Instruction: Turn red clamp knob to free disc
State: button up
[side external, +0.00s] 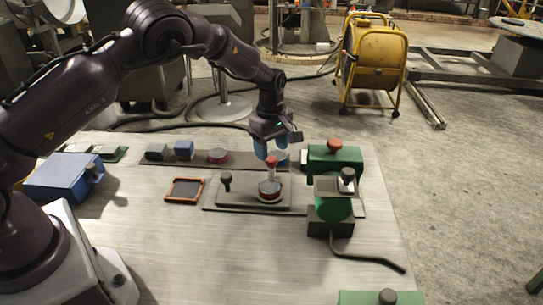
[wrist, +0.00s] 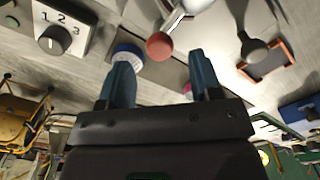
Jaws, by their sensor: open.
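In the wrist view the round red knob (wrist: 159,46) shows beyond the fingertips, roughly between the two fingers of my gripper (wrist: 162,72). The fingers hold nothing. I cannot tell whether a finger touches the knob. The post hides part of the disc's top.
A dark knobbed post (side external: 226,181) stands left of the disc, beside an orange-framed tray (side external: 184,190). Green fixtures (side external: 335,160) stand close on the right, with a bent dark rod in front.

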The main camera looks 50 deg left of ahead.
aim_at(271, 159)
jog(key=shift+f, duration=1.6)
jog(key=c, duration=0.9)
jog(key=shift+c, duration=0.2)
